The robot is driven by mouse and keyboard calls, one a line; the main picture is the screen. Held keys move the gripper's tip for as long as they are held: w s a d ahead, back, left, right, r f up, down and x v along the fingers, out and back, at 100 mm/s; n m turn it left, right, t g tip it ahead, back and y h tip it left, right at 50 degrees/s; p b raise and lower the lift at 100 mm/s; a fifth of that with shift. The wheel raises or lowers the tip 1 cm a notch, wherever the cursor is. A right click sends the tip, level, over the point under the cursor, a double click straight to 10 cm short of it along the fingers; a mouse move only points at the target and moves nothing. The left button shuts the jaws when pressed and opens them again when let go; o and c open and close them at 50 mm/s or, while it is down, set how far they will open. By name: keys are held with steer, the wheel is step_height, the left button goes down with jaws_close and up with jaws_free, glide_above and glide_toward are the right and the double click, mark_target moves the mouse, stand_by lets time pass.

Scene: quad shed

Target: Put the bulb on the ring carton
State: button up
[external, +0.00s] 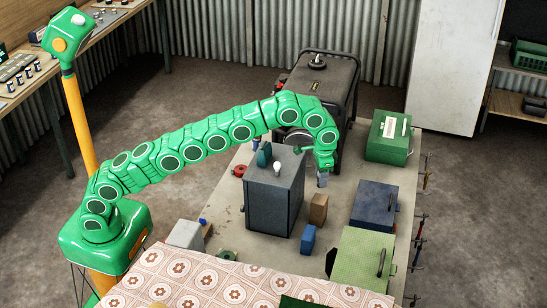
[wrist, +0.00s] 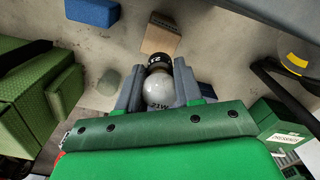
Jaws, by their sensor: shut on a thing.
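My gripper (external: 322,181) points down to the right of a tall dark grey cabinet. In the wrist view my gripper (wrist: 157,90) is shut on the bulb (wrist: 161,89), a pale globe marked 21W that sits between the grey fingers. A dark round part with white marks shows just beyond the globe; I cannot tell whether it belongs to the bulb. A plain brown box (external: 318,208), likely the ring carton, stands on the bench just in front of my gripper. It shows in the wrist view (wrist: 162,33) beyond the fingertips, with a gap that I cannot measure.
The tall cabinet (external: 272,201) stands close left of my gripper, with small things on top. A blue box (external: 308,240) is in front of the carton. A dark generator (external: 345,82) stands behind. Green (external: 388,151), dark blue (external: 374,204) and light green (external: 356,264) boxes line the right.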

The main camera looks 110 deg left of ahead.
steer(key=shift+f, duration=3.1)
steer(key=o, duration=1)
steer(key=shift+f, duration=0.1)
steer(key=shift+o, duration=0.2)
steer(key=shift+r, duration=3.9)
steer(key=shift+d, duration=0.1)
